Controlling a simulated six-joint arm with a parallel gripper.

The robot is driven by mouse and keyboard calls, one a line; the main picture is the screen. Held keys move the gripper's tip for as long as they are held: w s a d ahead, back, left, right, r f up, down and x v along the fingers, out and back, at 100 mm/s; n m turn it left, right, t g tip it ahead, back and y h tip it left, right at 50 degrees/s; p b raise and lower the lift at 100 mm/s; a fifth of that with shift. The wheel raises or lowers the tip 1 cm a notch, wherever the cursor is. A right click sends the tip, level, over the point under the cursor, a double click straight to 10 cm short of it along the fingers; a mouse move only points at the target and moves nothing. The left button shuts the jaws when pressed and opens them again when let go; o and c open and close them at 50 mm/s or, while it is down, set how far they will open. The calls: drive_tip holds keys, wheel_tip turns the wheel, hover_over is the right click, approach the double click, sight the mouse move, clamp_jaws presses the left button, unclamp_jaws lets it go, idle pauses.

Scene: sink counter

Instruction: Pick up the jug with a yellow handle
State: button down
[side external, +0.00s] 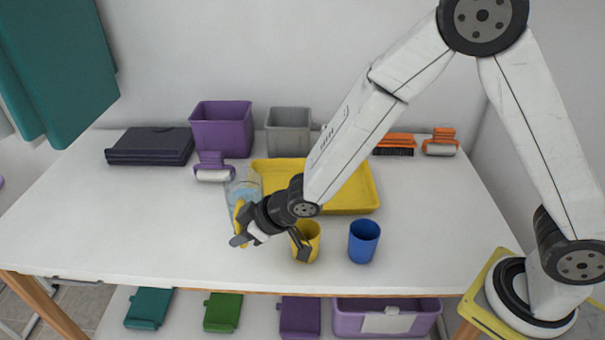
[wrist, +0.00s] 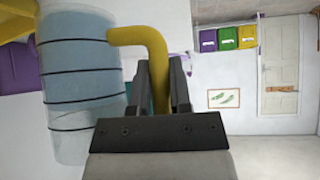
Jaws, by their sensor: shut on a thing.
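The jug (side external: 243,186) is clear with a bluish tint and has a yellow handle (side external: 239,215). In the side external view it stands upright at the left end of the yellow tray; I cannot tell whether it touches the counter. My gripper (side external: 240,231) is at its front side, shut on the handle. In the wrist view the jug (wrist: 80,85) fills the left, with dark bands around it, and the yellow handle (wrist: 143,38) runs down between my two fingers (wrist: 160,88). The fingers hide the handle's lower part.
A yellow cup (side external: 308,240) stands close beside my wrist, with a blue cup (side external: 364,241) to its right. The yellow tray (side external: 369,190) lies behind. Purple (side external: 222,128) and grey (side external: 289,131) bins stand at the back. The counter's left front is clear.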

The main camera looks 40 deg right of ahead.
drive_tip(key=s+d+r, duration=0.4)
drive_tip(key=s+r, duration=0.3)
drive_tip(key=s, duration=0.3)
drive_tip(key=shift+s+d, duration=0.15)
drive_tip(key=shift+s, duration=0.05)
idle(0.7)
drive_tip(key=shift+s+d, duration=0.1)
drive_tip(key=shift+s, duration=0.05)
idle(0.4)
drive_tip(key=shift+d, duration=0.1)
idle(2.2)
